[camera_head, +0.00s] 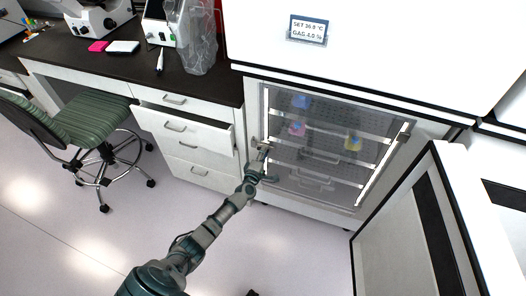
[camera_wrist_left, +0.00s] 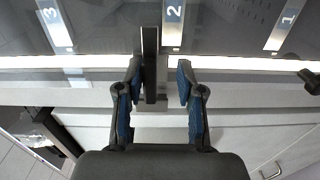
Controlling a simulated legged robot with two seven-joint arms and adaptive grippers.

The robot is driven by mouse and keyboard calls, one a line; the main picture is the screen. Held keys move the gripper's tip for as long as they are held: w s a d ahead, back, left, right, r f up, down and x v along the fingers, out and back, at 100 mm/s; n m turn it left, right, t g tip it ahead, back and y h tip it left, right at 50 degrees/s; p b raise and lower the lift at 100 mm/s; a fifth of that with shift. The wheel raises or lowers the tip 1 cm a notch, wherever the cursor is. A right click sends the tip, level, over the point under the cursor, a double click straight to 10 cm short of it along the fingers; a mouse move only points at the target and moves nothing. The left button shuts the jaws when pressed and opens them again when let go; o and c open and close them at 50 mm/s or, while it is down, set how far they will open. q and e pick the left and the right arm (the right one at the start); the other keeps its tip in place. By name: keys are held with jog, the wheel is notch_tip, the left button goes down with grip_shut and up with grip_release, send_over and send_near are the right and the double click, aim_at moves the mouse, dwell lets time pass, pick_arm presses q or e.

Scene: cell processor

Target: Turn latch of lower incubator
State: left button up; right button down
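The lower incubator has a glass inner door (camera_head: 340,133) with several shelves and coloured items behind it. My left gripper (camera_head: 264,147) is at the left edge of this door. In the left wrist view, the latch (camera_wrist_left: 150,62), a dark upright bar, stands between the two fingers of the left gripper (camera_wrist_left: 159,72). The fingers are apart. The latch is close to the left finger, with a clear gap to the right finger; I cannot tell whether the left finger touches it. A small dark shape at the bottom edge of the head view may be my right gripper (camera_head: 252,293).
The white outer door (camera_head: 410,240) stands open at the right. A partly pulled-out drawer (camera_head: 188,127) is left of the incubator, under the dark bench (camera_head: 120,66). A green stool (camera_head: 92,118) stands farther left. The floor in front is clear.

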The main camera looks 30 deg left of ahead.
pick_arm(q)
jog(key=shift+a+r, duration=0.1)
jog(key=shift+r, duration=0.15)
pick_arm(e)
jog(key=shift+w+d, duration=0.1)
jog(key=shift+w, duration=0.05)
pick_arm(q)
jog(key=v, duration=1.1)
jog(key=shift+s+f, duration=0.2)
jog(key=shift+s, duration=0.2)
